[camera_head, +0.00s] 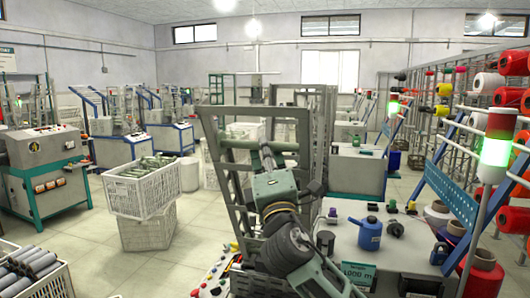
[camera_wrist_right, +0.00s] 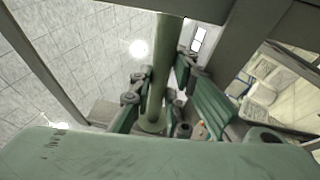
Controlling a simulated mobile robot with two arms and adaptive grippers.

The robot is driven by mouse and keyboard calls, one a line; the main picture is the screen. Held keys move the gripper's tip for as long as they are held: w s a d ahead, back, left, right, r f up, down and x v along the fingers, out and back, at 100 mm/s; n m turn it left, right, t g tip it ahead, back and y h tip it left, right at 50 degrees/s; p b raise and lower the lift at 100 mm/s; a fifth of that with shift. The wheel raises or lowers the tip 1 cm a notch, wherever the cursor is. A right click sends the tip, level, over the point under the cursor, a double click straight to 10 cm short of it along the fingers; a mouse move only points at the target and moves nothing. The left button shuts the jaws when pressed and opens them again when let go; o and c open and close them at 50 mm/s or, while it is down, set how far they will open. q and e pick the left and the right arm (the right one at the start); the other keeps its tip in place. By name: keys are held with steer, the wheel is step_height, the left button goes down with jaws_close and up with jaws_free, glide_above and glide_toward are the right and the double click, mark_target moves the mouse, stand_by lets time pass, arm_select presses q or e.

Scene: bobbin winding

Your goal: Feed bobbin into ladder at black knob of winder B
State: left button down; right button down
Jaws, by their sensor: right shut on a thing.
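My right gripper (camera_head: 266,155) is shut on a green bobbin (camera_head: 238,143), which lies roughly level at the upper part of a grey ladder frame (camera_head: 214,113). In the right wrist view the bobbin (camera_wrist_right: 158,75) runs between the green fingers of the gripper (camera_wrist_right: 155,100), with grey frame bars close on both sides. I cannot tell whether the bobbin touches the ladder. The winder top (camera_head: 345,235) is below and right of the ladder, with small knobs on it. My forearm hides part of the ladder and winder. My left gripper is out of view.
A white crate of green bobbins (camera_head: 145,190) stands on another crate at the left. A crate of grey tubes (camera_head: 35,270) is at the lower left. Floor between is clear.

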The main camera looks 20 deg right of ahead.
steer(key=shift+f, duration=0.15)
steer(key=f+b, duration=0.1)
steer(key=w+f+b, duration=0.1)
steer(key=d+f+b, duration=0.1)
steer(key=f, duration=0.1)
steer(key=shift+w+b, duration=0.3)
stand_by(0.5)
stand_by(0.3)
steer(key=c, duration=1.6)
jaws_free()
steer(key=shift+o, duration=0.3)
steer(key=shift+o, duration=1.3)
